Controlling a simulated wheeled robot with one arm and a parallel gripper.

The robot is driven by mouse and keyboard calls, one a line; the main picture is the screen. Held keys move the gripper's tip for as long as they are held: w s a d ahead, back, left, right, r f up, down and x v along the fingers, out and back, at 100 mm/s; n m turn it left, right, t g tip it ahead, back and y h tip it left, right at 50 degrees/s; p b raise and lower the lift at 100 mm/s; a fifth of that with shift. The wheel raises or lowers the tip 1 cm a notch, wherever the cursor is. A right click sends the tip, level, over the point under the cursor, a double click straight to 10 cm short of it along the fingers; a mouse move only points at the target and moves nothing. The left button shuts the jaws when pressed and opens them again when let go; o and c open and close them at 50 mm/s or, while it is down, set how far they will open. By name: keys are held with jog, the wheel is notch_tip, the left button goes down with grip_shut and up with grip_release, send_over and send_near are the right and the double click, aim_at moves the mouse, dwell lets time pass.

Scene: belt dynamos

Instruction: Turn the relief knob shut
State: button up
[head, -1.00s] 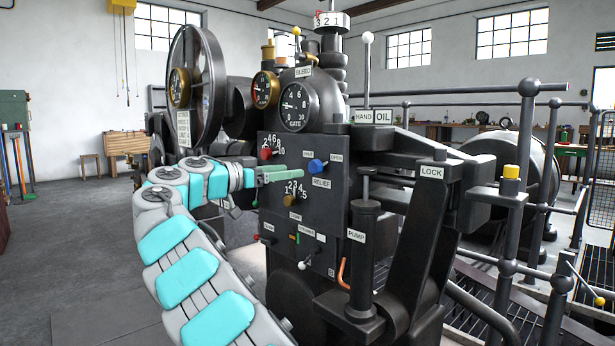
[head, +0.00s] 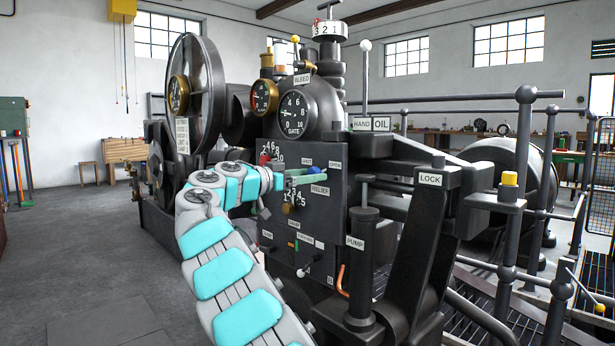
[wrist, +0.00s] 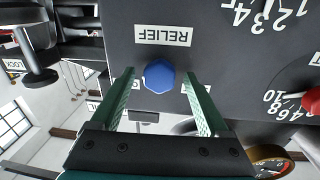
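The relief knob is a blue, faceted knob (wrist: 159,76) on the dark panel, beside its RELIEF label (wrist: 163,36), which reads upside down in the wrist view. In the head view the knob (head: 320,171) is mostly hidden behind my green fingers. My gripper (wrist: 159,74) is open, one green finger on each side of the knob, with a visible gap on both sides. It also shows in the head view (head: 318,177), in front of the panel at the knob. Whether the fingertips reach past the knob's face is hard to tell.
A red knob (wrist: 312,101) with a number scale sits right of the fingers in the wrist view. A brass knob (head: 288,208) with its own scale is below the relief knob. Small levers (head: 303,271) stick out lower on the panel. The PUMP cylinder (head: 360,250) stands to the right.

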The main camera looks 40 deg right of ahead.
grip_shut()
dwell(0.4)
